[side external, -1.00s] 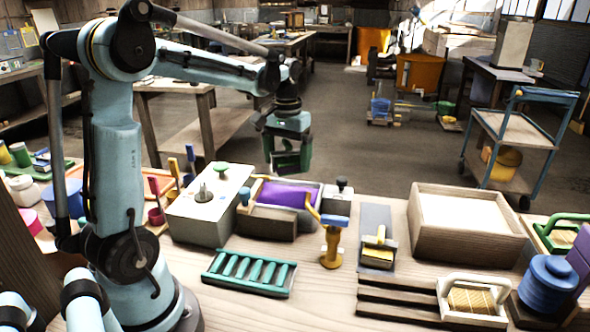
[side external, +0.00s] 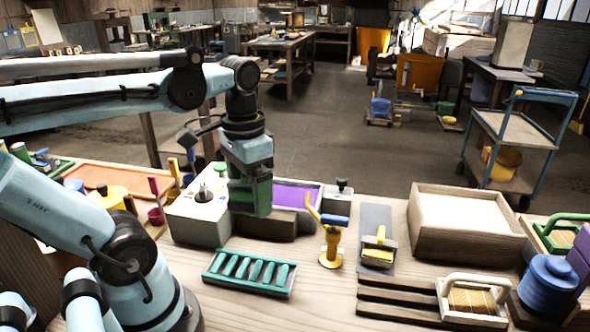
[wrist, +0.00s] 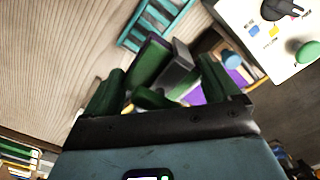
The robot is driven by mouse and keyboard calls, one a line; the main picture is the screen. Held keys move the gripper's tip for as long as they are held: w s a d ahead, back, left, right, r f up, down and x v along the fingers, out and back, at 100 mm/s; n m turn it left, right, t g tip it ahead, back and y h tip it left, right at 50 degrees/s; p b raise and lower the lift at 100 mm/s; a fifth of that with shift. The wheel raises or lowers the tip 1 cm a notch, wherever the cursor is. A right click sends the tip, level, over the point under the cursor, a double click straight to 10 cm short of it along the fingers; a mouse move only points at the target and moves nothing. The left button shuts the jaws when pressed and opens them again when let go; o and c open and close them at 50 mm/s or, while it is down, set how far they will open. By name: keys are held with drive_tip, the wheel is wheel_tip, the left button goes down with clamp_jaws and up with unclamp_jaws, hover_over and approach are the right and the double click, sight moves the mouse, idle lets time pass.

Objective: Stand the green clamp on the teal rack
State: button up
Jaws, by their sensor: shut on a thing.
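My gripper (side external: 250,205) hangs pointing down, behind and above the teal rack. Its green fingers also show in the wrist view (wrist: 165,92), shut on the green clamp (wrist: 148,62), which has green and grey parts and looks tilted there. In the side view the clamp is hard to tell from the green fingers. The teal rack (side external: 248,273) lies on the bench in front of the gripper, with several slanted bars and nothing on it.
A pale box with a knob (side external: 190,222) stands left of the gripper. A purple-lined bin (side external: 305,222) is partly hidden behind it. A yellow-orange stand with a blue part (side external: 331,245) rises right of the rack. Bare bench lies in front of the rack.

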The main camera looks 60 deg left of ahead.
drive_tip(key=shift+s+d+f+m, duration=0.2)
drive_tip(key=shift+s+d+f, duration=0.1)
drive_tip(key=shift+s, duration=0.2)
drive_tip(key=shift+s+d+f+m, duration=0.2)
drive_tip(key=shift+s+d, duration=0.05)
drive_tip(key=shift+s, duration=0.25)
approach(249, 268)
drive_tip(key=shift+f, duration=3.05)
drive_tip(key=shift+f, duration=0.1)
drive_tip(key=o, duration=0.9)
